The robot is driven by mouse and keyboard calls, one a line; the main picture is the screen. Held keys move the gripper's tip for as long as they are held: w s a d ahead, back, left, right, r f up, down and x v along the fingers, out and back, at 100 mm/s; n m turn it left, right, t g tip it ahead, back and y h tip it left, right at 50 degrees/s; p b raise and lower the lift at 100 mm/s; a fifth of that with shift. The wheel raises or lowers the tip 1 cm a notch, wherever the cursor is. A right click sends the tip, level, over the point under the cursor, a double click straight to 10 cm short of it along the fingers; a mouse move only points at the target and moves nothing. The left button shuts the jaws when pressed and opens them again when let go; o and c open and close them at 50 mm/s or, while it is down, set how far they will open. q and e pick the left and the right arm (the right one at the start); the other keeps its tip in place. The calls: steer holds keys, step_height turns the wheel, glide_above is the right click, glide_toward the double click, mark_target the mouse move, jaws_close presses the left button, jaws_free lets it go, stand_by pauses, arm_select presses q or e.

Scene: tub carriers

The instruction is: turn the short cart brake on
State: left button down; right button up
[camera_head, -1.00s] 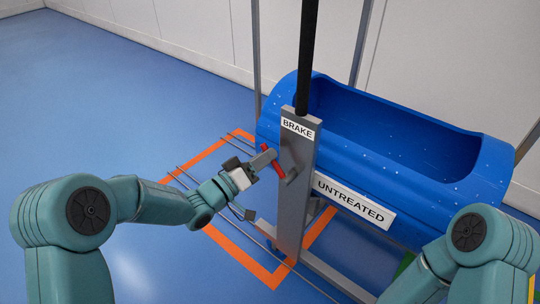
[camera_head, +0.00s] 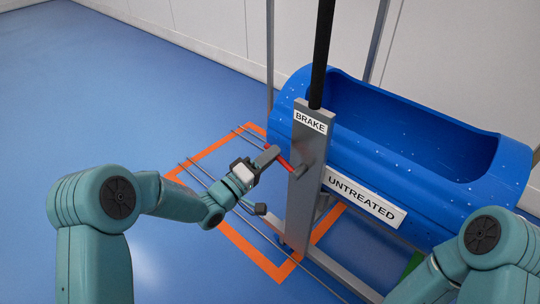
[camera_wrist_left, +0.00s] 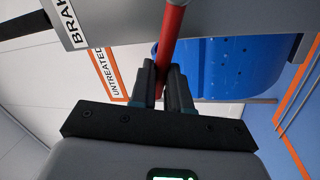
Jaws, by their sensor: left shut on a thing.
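The short cart carries a blue tub (camera_head: 410,190) with the sign "UNTREATED" (camera_head: 365,201). A grey upright plate labelled "BRAKE" (camera_head: 310,122) stands at the cart's near end. A red brake lever (camera_head: 284,161) sticks out to the left of this plate and slopes up to the left. My left gripper (camera_head: 270,156) is shut on the lever's outer part. In the left wrist view, the two dark fingers (camera_wrist_left: 164,85) press on either side of the red lever (camera_wrist_left: 172,30). My right arm shows at the lower right, but its gripper is out of view.
An orange floor outline (camera_head: 235,232) and thin grey rails (camera_head: 212,172) lie under and beside the cart. A black pole (camera_head: 322,45) rises above the plate. White walls (camera_head: 200,30) stand behind. The blue floor at left is clear.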

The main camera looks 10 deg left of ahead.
arm_select(q)
steer(key=shift+f, duration=0.1)
steer(key=c, duration=1.1)
jaws_free()
steer(key=p+v, duration=0.3)
steer(key=v, duration=1.3)
steer(key=shift+s, duration=0.2)
steer(key=shift+a, duration=0.1)
